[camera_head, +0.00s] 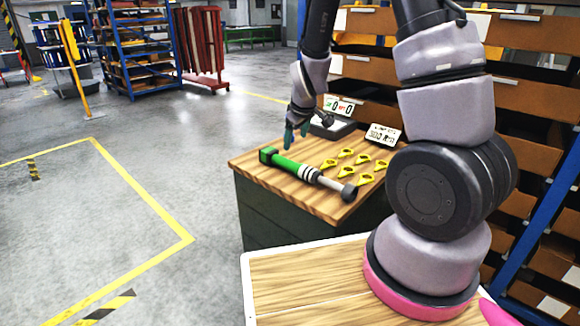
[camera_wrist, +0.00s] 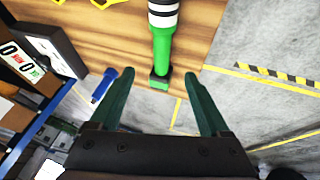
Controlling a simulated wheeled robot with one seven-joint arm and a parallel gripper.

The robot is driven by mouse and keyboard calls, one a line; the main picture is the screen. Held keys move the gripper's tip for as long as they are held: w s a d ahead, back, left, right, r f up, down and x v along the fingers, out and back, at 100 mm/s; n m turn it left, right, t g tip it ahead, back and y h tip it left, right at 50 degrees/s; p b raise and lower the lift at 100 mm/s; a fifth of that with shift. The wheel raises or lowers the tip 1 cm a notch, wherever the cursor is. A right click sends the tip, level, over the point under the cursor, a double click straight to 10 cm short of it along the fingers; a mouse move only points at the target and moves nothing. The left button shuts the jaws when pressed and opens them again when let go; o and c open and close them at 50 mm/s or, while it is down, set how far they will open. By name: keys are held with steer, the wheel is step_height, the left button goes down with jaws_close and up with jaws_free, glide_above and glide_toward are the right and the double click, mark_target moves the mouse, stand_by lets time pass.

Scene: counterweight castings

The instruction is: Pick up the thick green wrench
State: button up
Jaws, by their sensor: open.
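The thick green wrench (camera_head: 290,165) lies on the wooden-topped bench (camera_head: 250,170). It has a square green head at the left end, black and white bands in the middle and a grey shaft with a dark knob toward the front right. My gripper (camera_head: 297,132) is above the back of the bench, near the wrench's green end and apart from it. In the wrist view, the wrench (camera_wrist: 162,48) lines up with the gap between the open, empty fingers of my gripper (camera_wrist: 159,74). Its far shaft is out of that view.
Several yellow clip-like parts (camera_head: 345,152) lie right of the wrench. A counter display (camera_head: 338,106) and a small labelled card (camera_head: 382,134) stand behind. A blue marker-like item (camera_wrist: 103,85) shows in the wrist view. Open floor (camera_head: 190,150) lies left of the bench.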

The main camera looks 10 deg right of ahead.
steer(key=n, duration=0.1)
glide_toward(290, 162)
steer(key=x, duration=0.4)
steer(key=shift+s+f, duration=0.15)
steer(key=shift+s, duration=0.05)
steer(key=shift+h, duration=0.3)
steer(key=shift+w+x, duration=0.2)
steer(key=shift+x, duration=2.75)
steer(key=shift+a+r, duration=0.2)
jaws_close()
